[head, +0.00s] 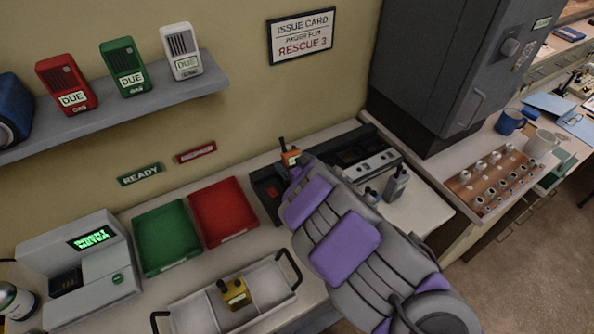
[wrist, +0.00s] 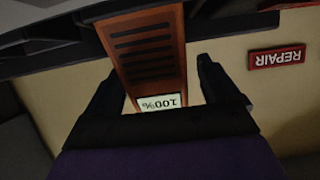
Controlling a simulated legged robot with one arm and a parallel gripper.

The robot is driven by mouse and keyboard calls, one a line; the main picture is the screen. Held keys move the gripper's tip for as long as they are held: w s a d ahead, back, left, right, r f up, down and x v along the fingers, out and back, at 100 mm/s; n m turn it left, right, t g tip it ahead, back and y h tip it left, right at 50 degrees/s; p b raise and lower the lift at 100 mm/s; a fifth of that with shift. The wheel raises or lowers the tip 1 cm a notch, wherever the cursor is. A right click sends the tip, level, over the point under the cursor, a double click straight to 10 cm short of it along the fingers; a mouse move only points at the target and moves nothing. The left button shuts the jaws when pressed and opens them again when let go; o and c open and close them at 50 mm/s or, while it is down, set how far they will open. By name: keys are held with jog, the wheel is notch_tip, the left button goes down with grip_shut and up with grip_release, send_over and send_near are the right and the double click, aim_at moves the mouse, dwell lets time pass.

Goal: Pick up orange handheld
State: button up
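The orange handheld (head: 290,157) stands upright at the left end of the dark charger unit (head: 268,200), a short dark antenna on top. My gripper (head: 296,170) is right at it, and my arm hides its lower part. In the wrist view the handheld (wrist: 150,60) shows its dark grille and a "100%" label, upside down. The fingers of my gripper (wrist: 160,85) are open on either side of it. A narrow gap shows by the right finger; whether the left finger touches is unclear.
A yellow handheld (head: 234,292) sits in a divided tray (head: 187,314) in front. Green (head: 165,240) and red trays (head: 222,212) lie left of the charger. A grey handheld (head: 397,183) stands to the right. A shelf (head: 120,107) holds red, green and white pagers.

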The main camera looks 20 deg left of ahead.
jog(key=shift+a+f, duration=0.2)
jog(key=shift+a, duration=0.25)
jog(key=c, duration=0.3)
jog(key=shift+d+r, duration=0.2)
jog(key=shift+d, duration=0.75)
jog(key=c, duration=0.5)
jog(key=shift+d, duration=0.15)
jog(key=shift+c, duration=0.5)
jog(key=shift+a, duration=0.45)
jog(key=c, duration=0.5)
jog(key=shift+r, duration=0.1)
jog(key=shift+r, duration=0.1)
